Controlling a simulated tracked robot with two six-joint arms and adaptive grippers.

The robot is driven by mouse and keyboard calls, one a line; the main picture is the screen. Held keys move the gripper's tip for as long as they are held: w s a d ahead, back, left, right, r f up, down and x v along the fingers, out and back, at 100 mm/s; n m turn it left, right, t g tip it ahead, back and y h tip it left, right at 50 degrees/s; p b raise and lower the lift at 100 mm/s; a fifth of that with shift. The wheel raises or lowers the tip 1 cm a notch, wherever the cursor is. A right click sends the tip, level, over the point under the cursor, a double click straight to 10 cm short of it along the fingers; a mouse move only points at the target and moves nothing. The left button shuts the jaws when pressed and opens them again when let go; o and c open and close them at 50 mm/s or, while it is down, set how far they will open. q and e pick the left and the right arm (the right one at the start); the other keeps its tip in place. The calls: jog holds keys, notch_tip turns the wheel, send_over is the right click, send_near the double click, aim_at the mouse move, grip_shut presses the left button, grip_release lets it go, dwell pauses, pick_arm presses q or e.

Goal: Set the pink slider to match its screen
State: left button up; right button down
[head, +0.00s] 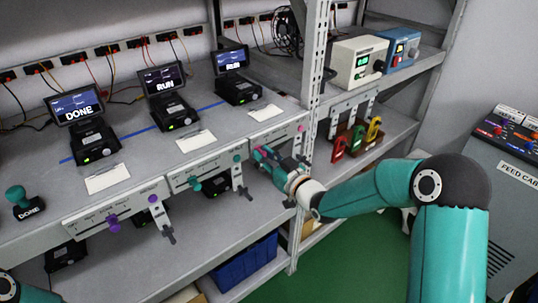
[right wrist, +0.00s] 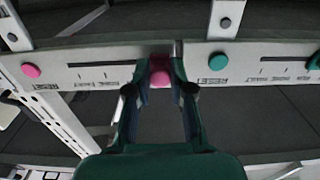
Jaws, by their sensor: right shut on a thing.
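The pink slider's knob (right wrist: 160,77) sits between the fingers of my right gripper (right wrist: 160,92) in the right wrist view. The gripper is shut on it. The knob is at the right end of its dark slot in that view, the end away from the pink button (right wrist: 31,70). In the head view my right gripper (head: 262,156) is at the left part of the rightmost front panel (head: 278,138), and its fingers mostly hide the knob. The screen (head: 231,60) above that panel shows a word that seems to read RUN. My left gripper is not in view.
A teal slider (head: 194,183) and a purple slider (head: 112,220) sit on neighbouring panels to the left. Their screens read RUN (head: 163,81) and DONE (head: 76,105). A DONE stamp (head: 22,204) stands at far left. A metal rack post (head: 308,120) rises right of the pink panel.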

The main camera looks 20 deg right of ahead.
aim_at(267, 144)
jog(key=d+b, duration=0.1)
jog(key=w+d+b, duration=0.1)
jog(key=d, duration=0.1)
jog(key=shift+w+d+f, duration=0.1)
jog(key=shift+w+d, duration=0.05)
jog(key=shift+d, duration=0.1)
jog(key=c, duration=1)
grip_release()
jog(key=shift+a, duration=0.1)
jog(key=shift+c, duration=0.2)
